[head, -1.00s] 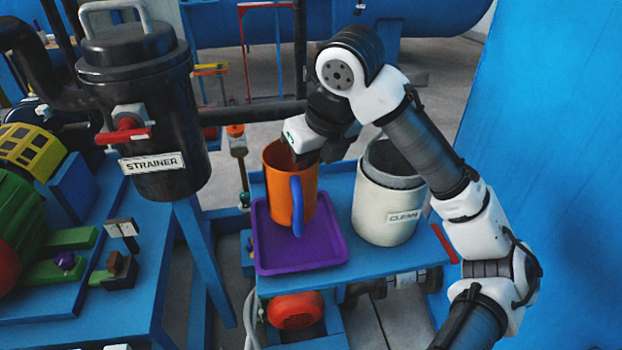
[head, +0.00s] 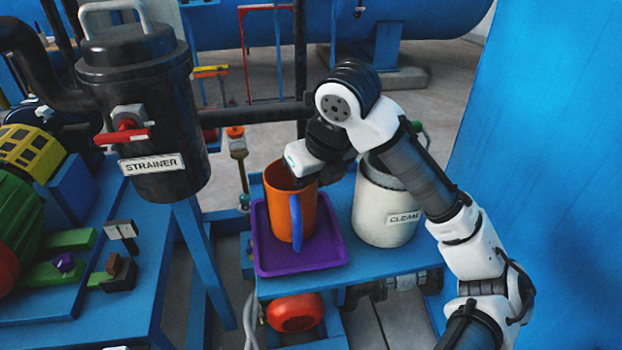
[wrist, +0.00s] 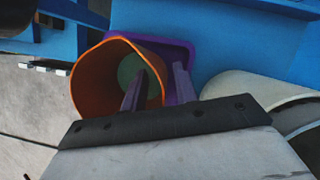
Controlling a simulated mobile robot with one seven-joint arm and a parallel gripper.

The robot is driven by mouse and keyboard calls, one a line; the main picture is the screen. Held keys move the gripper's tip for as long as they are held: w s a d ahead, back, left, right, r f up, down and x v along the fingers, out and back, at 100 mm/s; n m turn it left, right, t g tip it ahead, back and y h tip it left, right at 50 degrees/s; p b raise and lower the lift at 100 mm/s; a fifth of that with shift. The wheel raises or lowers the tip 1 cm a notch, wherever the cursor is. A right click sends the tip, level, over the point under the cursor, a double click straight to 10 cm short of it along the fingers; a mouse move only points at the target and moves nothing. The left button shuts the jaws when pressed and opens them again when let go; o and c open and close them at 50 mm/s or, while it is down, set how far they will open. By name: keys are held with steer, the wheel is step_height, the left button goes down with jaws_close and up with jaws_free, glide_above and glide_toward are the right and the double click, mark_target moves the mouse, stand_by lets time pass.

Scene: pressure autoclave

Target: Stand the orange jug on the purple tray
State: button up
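The orange jug (head: 280,212) stands upright on the purple tray (head: 300,266), its base within the rim and its blue handle toward the camera. In the wrist view I look into the open jug (wrist: 88,83), with a dark green round patch inside; the tray (wrist: 183,55) shows behind it. My gripper (head: 312,180) is at the right side of the jug's rim. In the wrist view my gripper (wrist: 160,85) has one finger inside the jug and one outside, with gaps beside the wall between them. It looks open.
A white bin marked CLEAN (head: 383,215) stands right of the tray on the blue bench (head: 400,262), close to my arm. A black strainer (head: 150,100) stands at left. A blue wall (head: 550,150) rises at right.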

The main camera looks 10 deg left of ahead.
steer(key=v, duration=1.2)
steer(key=shift+p, duration=0.45)
